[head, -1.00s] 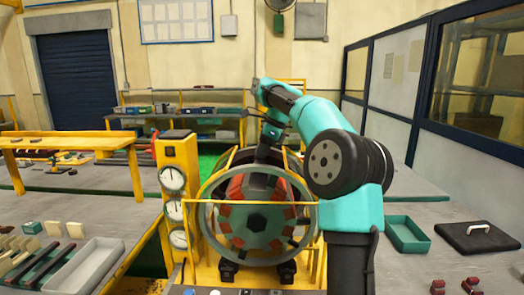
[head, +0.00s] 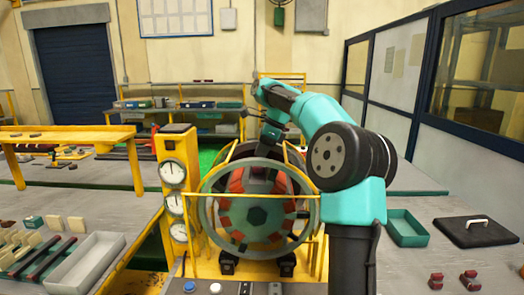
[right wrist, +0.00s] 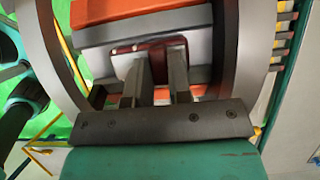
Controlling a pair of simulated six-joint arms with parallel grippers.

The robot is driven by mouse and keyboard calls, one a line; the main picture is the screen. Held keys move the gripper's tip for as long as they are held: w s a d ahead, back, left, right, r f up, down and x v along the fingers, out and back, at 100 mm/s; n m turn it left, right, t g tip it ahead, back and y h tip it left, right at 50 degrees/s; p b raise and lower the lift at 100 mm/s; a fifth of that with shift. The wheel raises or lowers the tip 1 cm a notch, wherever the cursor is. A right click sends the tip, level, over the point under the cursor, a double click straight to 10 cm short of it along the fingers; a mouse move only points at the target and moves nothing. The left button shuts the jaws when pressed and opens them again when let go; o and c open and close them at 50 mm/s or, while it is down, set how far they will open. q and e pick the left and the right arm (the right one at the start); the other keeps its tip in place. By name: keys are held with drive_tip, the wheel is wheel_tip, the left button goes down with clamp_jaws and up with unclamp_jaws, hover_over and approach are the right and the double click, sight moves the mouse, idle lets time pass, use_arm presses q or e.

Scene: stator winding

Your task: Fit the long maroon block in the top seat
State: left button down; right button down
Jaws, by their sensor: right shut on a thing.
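The stator (head: 236,212), with orange-red and grey segments inside a large grey ring, stands in the yellow machine frame in the middle of the head view. My right gripper (head: 262,174) reaches down from above to its top. In the right wrist view my right gripper (right wrist: 157,75) is shut on the maroon block (right wrist: 150,46), which sits between grey walls beside an orange segment at the top seat. The fingers hide part of the block, so I cannot tell whether it is fully down. My left gripper is not in view.
Long dark maroon bars (head: 47,258) and pale blocks lie on the left bench beside a grey tray (head: 88,262). Small maroon pieces (head: 436,281), a green tray (head: 406,230) and a black lid (head: 475,231) are on the right bench. The gauge column (head: 174,205) stands left of the stator.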

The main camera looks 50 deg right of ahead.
drive_tip(key=shift+f, duration=0.15)
idle(0.5)
drive_tip(key=c, duration=1)
unclamp_jaws()
drive_tip(key=shift+f, duration=0.1)
drive_tip(key=shift+o, duration=0.2)
drive_tip(key=v, duration=1.2)
drive_tip(key=shift+a, duration=0.1)
